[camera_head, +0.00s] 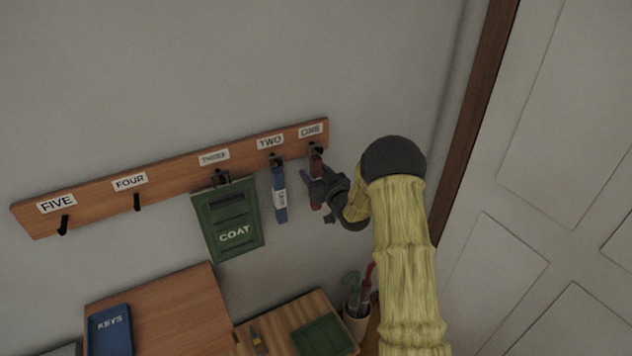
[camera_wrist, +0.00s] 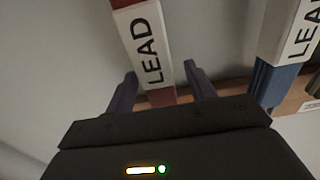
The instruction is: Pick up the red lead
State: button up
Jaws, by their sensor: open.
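The red lead (camera_head: 316,165) hangs from the hook under label ONE at the right end of the wooden rack. In the wrist view the red lead (camera_wrist: 143,45) has a white band reading LEAD and hangs between the two fingers. My gripper (camera_head: 322,192) is at the lead in the head view and partly covers it. In the wrist view my gripper (camera_wrist: 158,88) is open, with one finger on each side of the lead and a visible gap at each side.
A blue lead (camera_head: 279,192) hangs close by on hook TWO, and it also shows in the wrist view (camera_wrist: 265,80). A green COAT bag (camera_head: 229,218) hangs on hook THREE. Hooks FOUR and FIVE on the rack (camera_head: 95,198) are empty. An umbrella stand (camera_head: 355,322) stands below, and a door is at right.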

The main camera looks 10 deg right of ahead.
dwell(0.3)
jog(key=c, duration=1.1)
jog(key=shift+r+b, duration=0.45)
jog(key=shift+s+d+r+b, duration=0.1)
jog(key=shift+s+r+b, duration=0.1)
jog(key=shift+r+b, duration=0.1)
jog(key=b+v, duration=0.5)
jog(key=v, duration=1.2)
jog(key=shift+s, duration=0.3)
jog(key=shift+w, duration=0.1)
